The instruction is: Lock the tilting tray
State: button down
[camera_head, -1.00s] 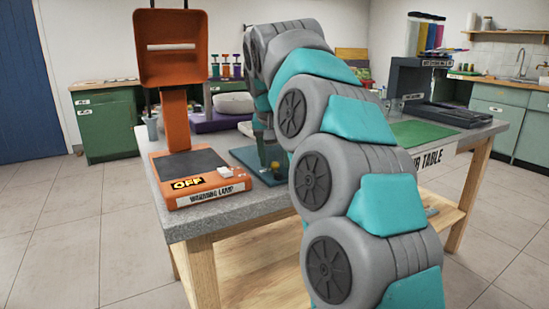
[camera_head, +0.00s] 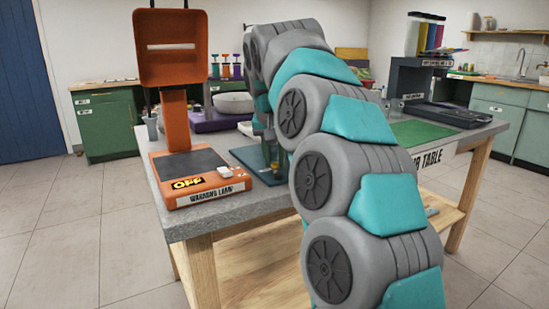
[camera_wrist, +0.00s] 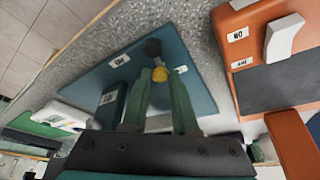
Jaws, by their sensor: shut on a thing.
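A flat blue plate (camera_head: 250,158) lies on the table, beside the orange warning lamp; it also shows in the wrist view (camera_wrist: 88,75) with small white labels. My gripper (camera_wrist: 160,76), with green fingers, reaches down over the plate. Its fingertips are close together at the yellow part and appear shut on it; the exact contact is partly hidden. In the head view my arm covers the plate's right side. I cannot tell which part is the tilting tray or whether it is locked.
The orange warning lamp (camera_head: 205,188) stands close left of my gripper, its sign reading OFF and its tall head upright. A white bowl (camera_head: 234,104) is behind. A green mat (camera_head: 411,131) and a grey machine (camera_head: 418,80) lie right of my arm.

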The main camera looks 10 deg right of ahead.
jog(key=shift+r, duration=0.1)
jog(key=shift+s+a+r+n+y+p, duration=0.1)
jog(key=shift+n+y+p, duration=0.2)
jog(key=shift+n+p, duration=0.5)
jog(key=shift+a+n, duration=0.15)
jog(key=shift+n, duration=0.55)
jog(key=c, duration=0.7)
grip_release()
jog(key=shift+y, duration=0.3)
jog(key=shift+v, duration=3.75)
jog(key=shift+s, duration=0.15)
